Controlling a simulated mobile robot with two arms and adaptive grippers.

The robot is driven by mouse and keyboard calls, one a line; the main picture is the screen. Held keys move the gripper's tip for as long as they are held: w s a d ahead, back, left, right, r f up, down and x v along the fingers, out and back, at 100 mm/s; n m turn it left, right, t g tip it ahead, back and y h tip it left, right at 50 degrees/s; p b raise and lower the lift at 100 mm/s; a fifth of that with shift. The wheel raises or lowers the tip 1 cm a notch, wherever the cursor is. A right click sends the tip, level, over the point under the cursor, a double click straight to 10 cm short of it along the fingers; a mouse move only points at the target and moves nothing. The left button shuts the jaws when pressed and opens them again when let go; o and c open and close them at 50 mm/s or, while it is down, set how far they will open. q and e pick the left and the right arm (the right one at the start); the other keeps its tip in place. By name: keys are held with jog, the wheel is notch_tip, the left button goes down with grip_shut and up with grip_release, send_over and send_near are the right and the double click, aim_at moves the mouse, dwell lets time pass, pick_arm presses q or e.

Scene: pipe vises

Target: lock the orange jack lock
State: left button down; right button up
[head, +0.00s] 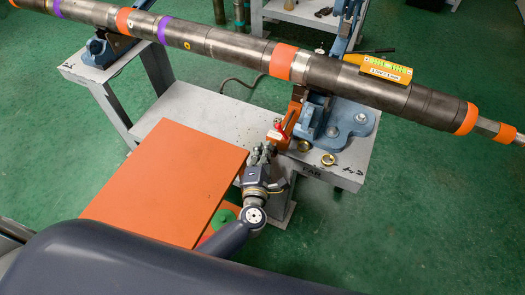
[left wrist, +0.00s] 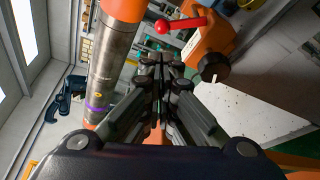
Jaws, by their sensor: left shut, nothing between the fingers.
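The orange jack lock (head: 293,118) stands at the near-left side of the blue pipe vise (head: 350,118), below the pipe. Its red handle (head: 281,128) sticks out on the near side. In the left wrist view the orange jack lock (left wrist: 208,45) is at the upper right, with the red handle (left wrist: 182,24) pointing left and a dark knob (left wrist: 214,67) below. My left gripper (head: 265,150) is shut and empty, just short of the red handle. In the left wrist view its closed fingers (left wrist: 160,65) lie below and left of the handle, apart from it. My right gripper is in no view.
A long grey pipe (head: 335,75) with coloured bands crosses above the grey bench (head: 190,115). A yellow level (head: 386,69) sits on the pipe. Brass rings (head: 328,159) lie near the vise. An orange board (head: 165,180) is left of my gripper.

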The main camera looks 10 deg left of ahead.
aim_at(282, 132)
pick_arm(q)
jog(key=w, duration=0.6)
jog(key=shift+w+a+f, duration=0.2)
jog(key=shift+a+f, duration=0.15)
jog(key=shift+f, duration=0.05)
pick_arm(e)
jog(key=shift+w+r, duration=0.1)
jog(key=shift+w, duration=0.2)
pick_arm(q)
jog(key=shift+a, duration=0.1)
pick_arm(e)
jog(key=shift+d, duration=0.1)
